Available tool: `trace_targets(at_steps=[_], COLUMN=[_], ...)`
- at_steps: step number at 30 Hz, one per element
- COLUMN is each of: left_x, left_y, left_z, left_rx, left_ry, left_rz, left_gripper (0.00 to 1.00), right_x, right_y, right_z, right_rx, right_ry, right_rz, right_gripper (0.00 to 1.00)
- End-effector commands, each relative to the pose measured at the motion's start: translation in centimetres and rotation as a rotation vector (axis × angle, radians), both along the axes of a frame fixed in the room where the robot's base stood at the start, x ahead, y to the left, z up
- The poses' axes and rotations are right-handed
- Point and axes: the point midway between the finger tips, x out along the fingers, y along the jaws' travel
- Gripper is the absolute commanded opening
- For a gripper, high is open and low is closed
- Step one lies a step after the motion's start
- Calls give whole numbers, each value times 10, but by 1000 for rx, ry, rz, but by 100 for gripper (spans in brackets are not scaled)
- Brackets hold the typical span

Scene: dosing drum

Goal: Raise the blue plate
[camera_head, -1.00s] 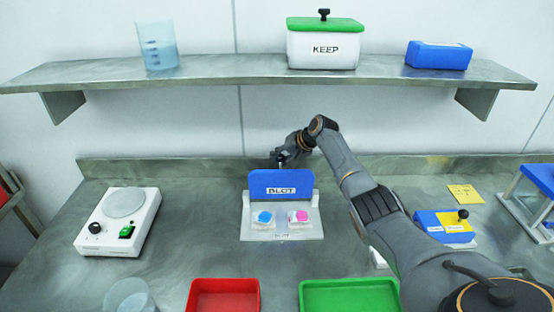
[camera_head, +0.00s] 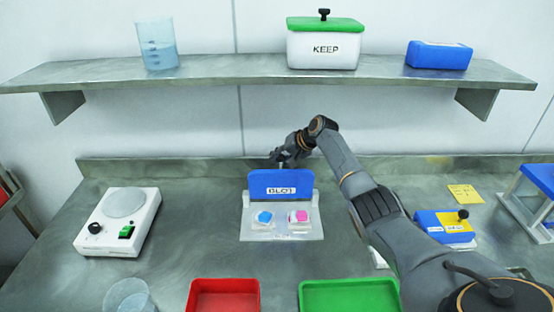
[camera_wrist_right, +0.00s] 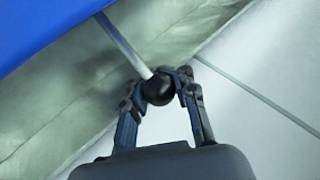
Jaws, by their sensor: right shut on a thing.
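A thin metal rod (camera_wrist_right: 122,43) runs from the plate's side to a round black knob (camera_wrist_right: 158,92). My right gripper (camera_wrist_right: 162,82) is shut on this knob. In the head view my right gripper (camera_head: 277,158) is just behind the plate's top edge, its fingertips partly hidden. My left gripper is not in view.
Blue (camera_head: 263,217) and pink (camera_head: 299,217) pieces sit on the base. A white device (camera_head: 118,222) stands left. Red (camera_head: 224,283) and green (camera_head: 349,283) trays are in front. A shelf (camera_head: 225,72) hangs above; my right arm crosses the bench's right side.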

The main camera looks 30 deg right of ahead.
Motion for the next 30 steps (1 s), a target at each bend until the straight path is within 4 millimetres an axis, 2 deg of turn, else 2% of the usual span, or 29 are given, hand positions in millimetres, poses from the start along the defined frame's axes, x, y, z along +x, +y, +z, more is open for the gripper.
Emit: trace_targets(at_steps=[1, 14, 15, 19, 30], left_x=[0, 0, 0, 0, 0], left_y=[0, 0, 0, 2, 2], left_z=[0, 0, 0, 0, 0], left_rx=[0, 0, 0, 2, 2], left_ry=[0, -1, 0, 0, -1], left_rz=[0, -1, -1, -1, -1], left_gripper=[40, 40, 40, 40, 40], right_x=[-1, -1, -1, -1, -1], right_y=[-9, -9, -9, -8, -4], right_z=[2, 1, 1, 1, 0], right_rx=[-11, -11, -11, -10, -4], right_ry=[-4, -4, -4, -2, 0], right_rz=[-12, -13, -13, -12, -5], right_gripper=[0, 0, 26, 52, 52])
